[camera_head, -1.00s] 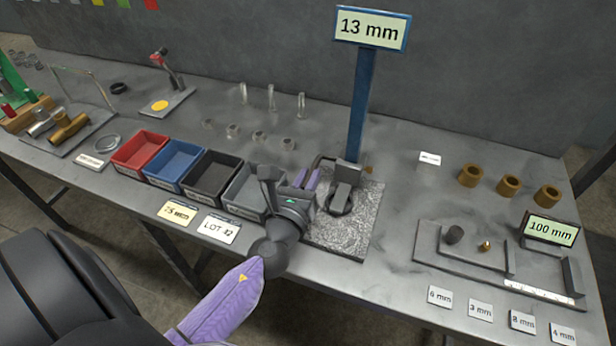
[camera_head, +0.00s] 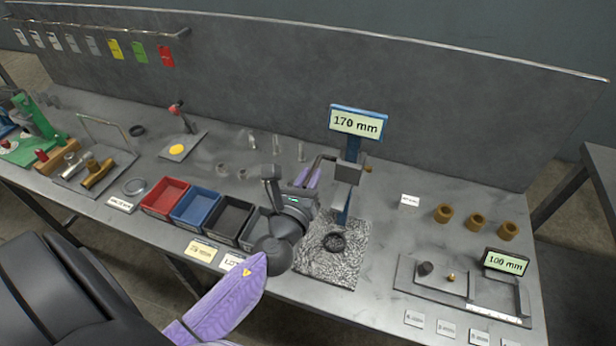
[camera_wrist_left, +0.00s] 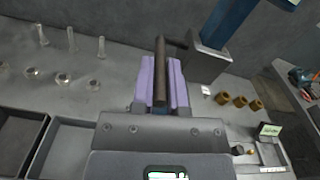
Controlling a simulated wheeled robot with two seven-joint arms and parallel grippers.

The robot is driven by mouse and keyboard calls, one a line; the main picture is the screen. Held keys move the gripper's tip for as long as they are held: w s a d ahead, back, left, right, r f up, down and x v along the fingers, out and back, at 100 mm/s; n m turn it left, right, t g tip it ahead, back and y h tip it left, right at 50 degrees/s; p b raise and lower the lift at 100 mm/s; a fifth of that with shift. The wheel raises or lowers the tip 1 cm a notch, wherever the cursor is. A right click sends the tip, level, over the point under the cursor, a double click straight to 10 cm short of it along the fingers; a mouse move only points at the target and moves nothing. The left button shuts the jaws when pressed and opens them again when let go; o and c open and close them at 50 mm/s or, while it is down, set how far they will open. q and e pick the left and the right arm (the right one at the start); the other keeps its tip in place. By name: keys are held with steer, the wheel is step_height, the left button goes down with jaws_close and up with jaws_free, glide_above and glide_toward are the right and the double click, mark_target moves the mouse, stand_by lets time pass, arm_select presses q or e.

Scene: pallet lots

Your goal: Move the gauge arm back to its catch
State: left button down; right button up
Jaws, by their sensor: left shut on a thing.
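The height gauge has a blue post (camera_head: 342,217) on a speckled stone plate (camera_head: 318,268). Its display (camera_head: 358,122) reads 170 mm. The grey gauge arm carriage (camera_head: 349,170) sits high on the post, just below the display, and a dark bar reaches from it toward my left gripper. My left gripper (camera_head: 310,178) is shut on this bar. In the left wrist view the dark bar (camera_wrist_left: 161,80) runs between the purple fingers, with the carriage (camera_wrist_left: 203,62) beyond. A dark ring (camera_head: 335,242) lies on the stone plate, below the carriage. My right gripper is not in view.
Red (camera_head: 164,198), blue (camera_head: 196,207) and black (camera_head: 229,219) bins stand left of the plate, with a grey bin (camera_head: 257,230) partly behind my gripper. Brown rings (camera_head: 475,222) and a flat fixture (camera_head: 455,292) with a 100 mm display lie right.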

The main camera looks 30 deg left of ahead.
arm_select(q)
steer(key=shift+r, duration=0.3)
steer(key=c, duration=0.6)
jaws_free()
steer(key=shift+f, duration=0.1)
steer(key=shift+c, duration=0.2)
steer(key=b+v, duration=0.2)
steer(key=v, duration=0.8)
steer(key=shift+w, duration=0.1)
